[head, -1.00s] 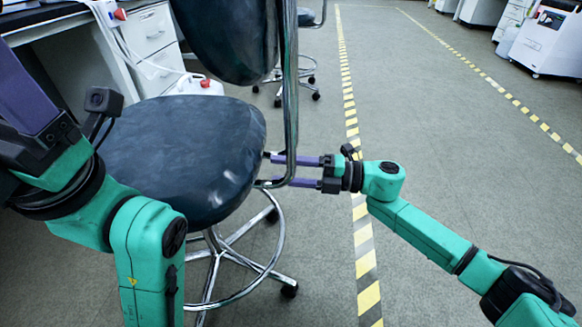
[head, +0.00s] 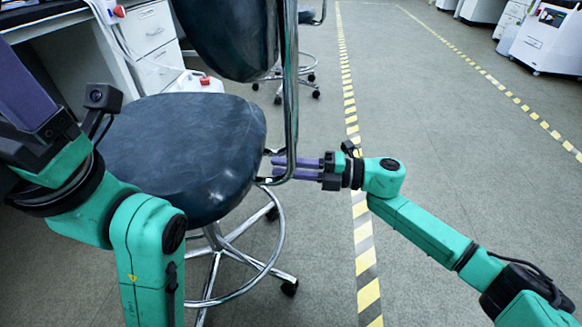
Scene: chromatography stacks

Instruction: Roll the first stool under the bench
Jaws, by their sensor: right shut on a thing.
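The first stool (head: 190,150) stands close in front of me, with a dark padded seat, a dark backrest, a chrome frame, a foot ring and castors. My right gripper (head: 277,167) comes in from the right and is shut on the stool's chrome back upright, beside the seat's right edge.
White drawers (head: 150,32) stand under the bench. A white container with a red cap (head: 198,84) is on the floor behind the seat. A second stool (head: 305,72) is farther back.

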